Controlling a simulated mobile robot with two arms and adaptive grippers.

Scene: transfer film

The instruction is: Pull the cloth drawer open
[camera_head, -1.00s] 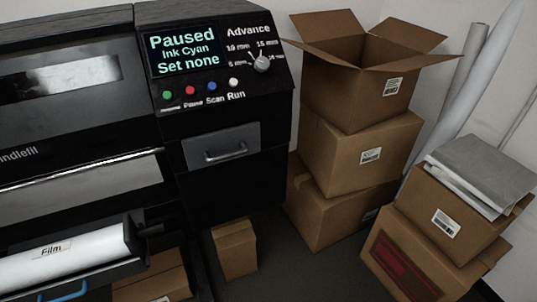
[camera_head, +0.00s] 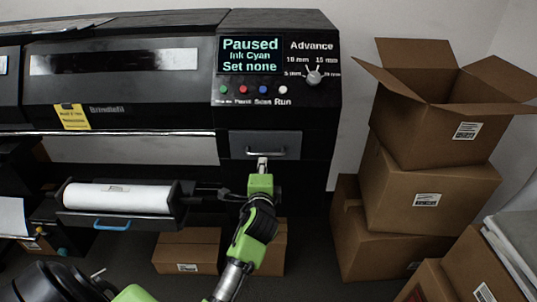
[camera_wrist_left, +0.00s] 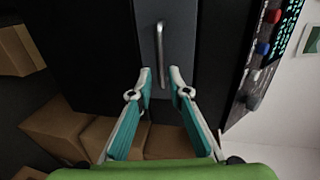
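The cloth drawer (camera_head: 265,139) is the grey front panel under the control panel, and it looks shut. It has a metal bar handle (camera_head: 266,153), which also runs up the middle of the left wrist view (camera_wrist_left: 159,48). My left gripper (camera_head: 262,162) is just in front of the handle. In the left wrist view my left gripper (camera_wrist_left: 161,76) is open, with one fingertip on each side of the handle's near end. Nothing is gripped, and I cannot tell whether the fingers touch the handle. My right gripper is not in view.
The control panel (camera_head: 279,66) with buttons and a knob sits above the drawer. A film roll (camera_head: 117,197) lies in a tray at left. Stacked cardboard boxes (camera_head: 429,194) stand at right. A smaller box (camera_head: 188,249) is on the floor below.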

